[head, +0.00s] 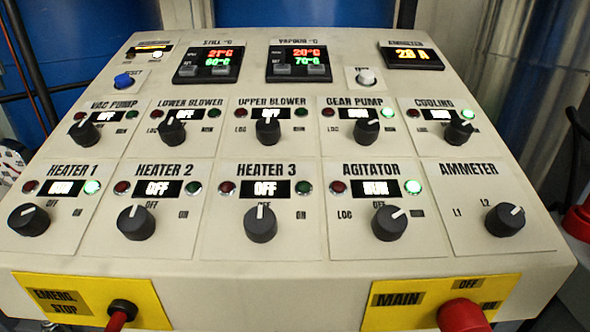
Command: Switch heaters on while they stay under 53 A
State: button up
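The heater 1 knob (28,220) is turned to the upper right, away from OFF. Its display (66,188) is lit and its green lamp (91,187) glows. The heater 2 knob (136,222) points up at OFF, and its display (158,188) reads OFF. The heater 3 knob (260,223) also points up at OFF, and its display (265,188) reads OFF. The ammeter display (412,56) seems to read 28 A. The ammeter selector knob (505,219) points to the upper right, past the L2 mark. My gripper is not in view.
The agitator knob (389,223) points right with its green lamp (413,187) lit. Gear pump and cooling (458,131) have green lamps lit; vac pump and both blowers read OFF. The red emergency stop (119,314) and red main switch (461,315) stick out along the front edge.

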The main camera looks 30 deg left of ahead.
aim_at(135, 222)
jog(key=z, duration=0.75)
jog(key=k, duration=0.45)
jog(key=u, duration=1.4)
